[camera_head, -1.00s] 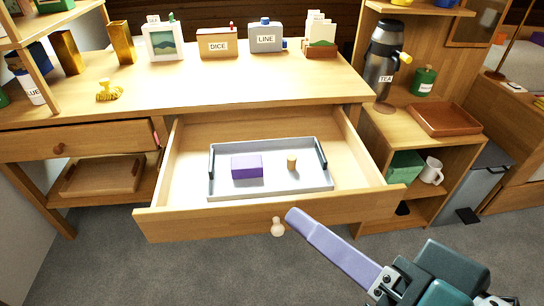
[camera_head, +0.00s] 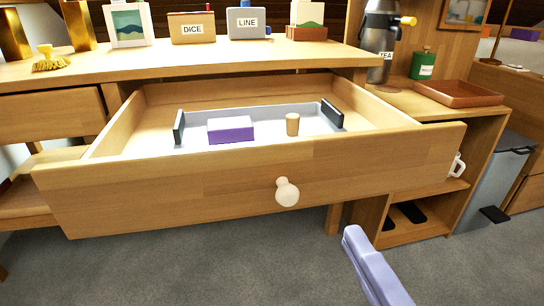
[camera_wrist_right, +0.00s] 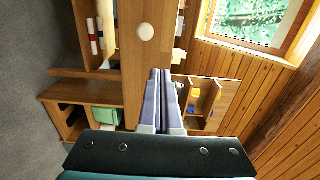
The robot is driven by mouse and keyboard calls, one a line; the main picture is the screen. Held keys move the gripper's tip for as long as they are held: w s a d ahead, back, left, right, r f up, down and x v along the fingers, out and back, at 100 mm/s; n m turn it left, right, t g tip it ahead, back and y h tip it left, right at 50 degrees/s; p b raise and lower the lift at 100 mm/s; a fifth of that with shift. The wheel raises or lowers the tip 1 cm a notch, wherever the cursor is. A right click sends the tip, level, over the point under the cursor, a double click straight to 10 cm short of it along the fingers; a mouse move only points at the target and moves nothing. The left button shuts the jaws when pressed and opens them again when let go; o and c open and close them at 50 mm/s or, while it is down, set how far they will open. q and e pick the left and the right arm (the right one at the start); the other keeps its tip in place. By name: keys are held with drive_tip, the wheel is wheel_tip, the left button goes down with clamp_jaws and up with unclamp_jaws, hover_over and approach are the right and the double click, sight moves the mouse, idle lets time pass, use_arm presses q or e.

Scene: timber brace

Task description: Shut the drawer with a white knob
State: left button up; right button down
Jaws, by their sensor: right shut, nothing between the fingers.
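The wooden drawer (camera_head: 180,195) stands pulled out from under the desk top, with its round white knob (camera_head: 287,192) on the middle of the front. The knob also shows near the top of the right wrist view (camera_wrist_right: 146,32), on the drawer front (camera_wrist_right: 134,80). My right gripper (camera_head: 352,234) is shut and empty, low and to the right of the knob, apart from it in the head view. Its closed fingers (camera_wrist_right: 160,76) point towards the drawer front in the wrist view; whether they touch it I cannot tell. My left gripper is not in view.
Inside the drawer a grey tray (camera_head: 270,112) holds a purple block (camera_head: 230,130) and a small wooden cylinder (camera_head: 292,124). A shelf unit with a brown tray (camera_head: 457,93) stands at right, beside a grey bin (camera_head: 500,185). Open grey floor (camera_head: 250,270) lies in front.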

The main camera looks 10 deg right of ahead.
sight(305, 160)
drive_tip(key=w+b, duration=0.1)
drive_tip(key=w, duration=0.5)
drive_tip(key=w+b, duration=0.1)
drive_tip(key=w, duration=0.6)
drive_tip(key=shift+w+a+r, duration=0.1)
drive_tip(key=shift+w+a, duration=0.05)
drive_tip(key=shift+a, duration=0.05)
